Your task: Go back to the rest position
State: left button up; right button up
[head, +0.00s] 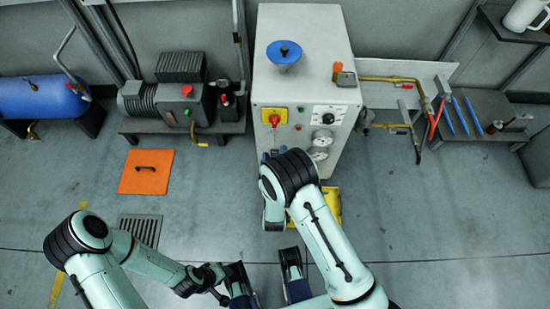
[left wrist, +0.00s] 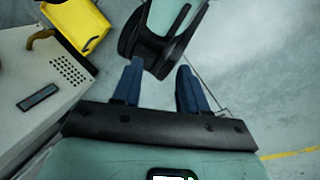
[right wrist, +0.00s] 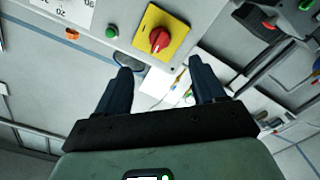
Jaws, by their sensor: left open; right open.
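A grey cabinet (head: 330,75) with a blue-topped part stands ahead, and a yellow tray (head: 331,205) lies at its foot. A pump (head: 180,100) and a blue tank (head: 45,97) stand at left. An orange plate (head: 147,180) lies on the floor. The right floor is clear.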

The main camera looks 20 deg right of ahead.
pick_arm(q)
jog(key=shift+s, duration=0.1)
pick_arm(e)
jog(key=shift+s+a, duration=0.15)
jog(key=shift+s, duration=0.4)
pick_arm(q)
jog(key=shift+r, duration=0.1)
